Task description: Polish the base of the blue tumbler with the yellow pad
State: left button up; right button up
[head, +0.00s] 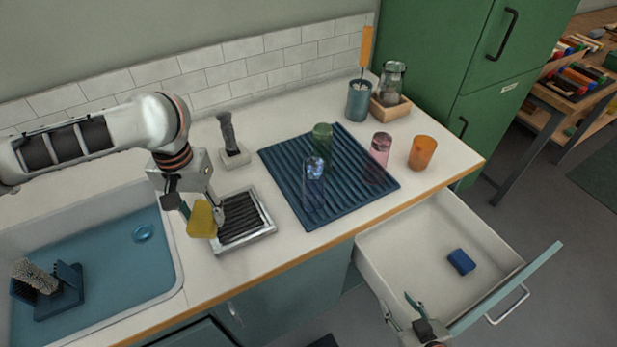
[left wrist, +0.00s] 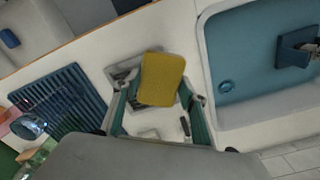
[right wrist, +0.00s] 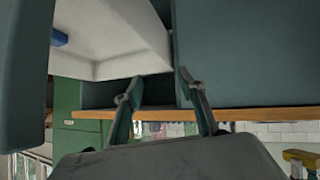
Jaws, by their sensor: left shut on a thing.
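The blue tumbler (head: 314,185) is clear blue glass and stands on the dark blue ribbed mat (head: 290,203), near its front left; I cannot tell which end is up. It also shows at the left of the left wrist view (left wrist: 28,127). My left gripper (head: 203,212) is shut on the yellow pad (head: 201,221), held in front of a metal tray with a black slatted insert (head: 268,229), left of the mat. The pad fills the space between the fingers in the left wrist view (left wrist: 161,79). My right gripper (right wrist: 160,85) is open and empty, low by the open drawer.
Green (head: 322,134), pink (head: 380,148) and orange (head: 423,153) tumblers stand on or beside the mat. The drawer (head: 400,238) is pulled out with a blue sponge (head: 461,261) inside. The sink (head: 110,255) lies left.

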pick_arm(q)
jog(key=s+f, duration=0.1)
jog(key=f, duration=0.1)
jog(key=s+f, duration=0.1)
jog(key=f, duration=0.4)
jog(key=shift+s+a+f, duration=0.2)
jog(key=shift+s+a, duration=0.15)
jog(key=shift+s, duration=0.05)
pick_arm(e)
jog(key=shift+s+f, duration=0.25)
jog(key=shift+s, duration=0.15)
jog(key=shift+w, duration=0.1)
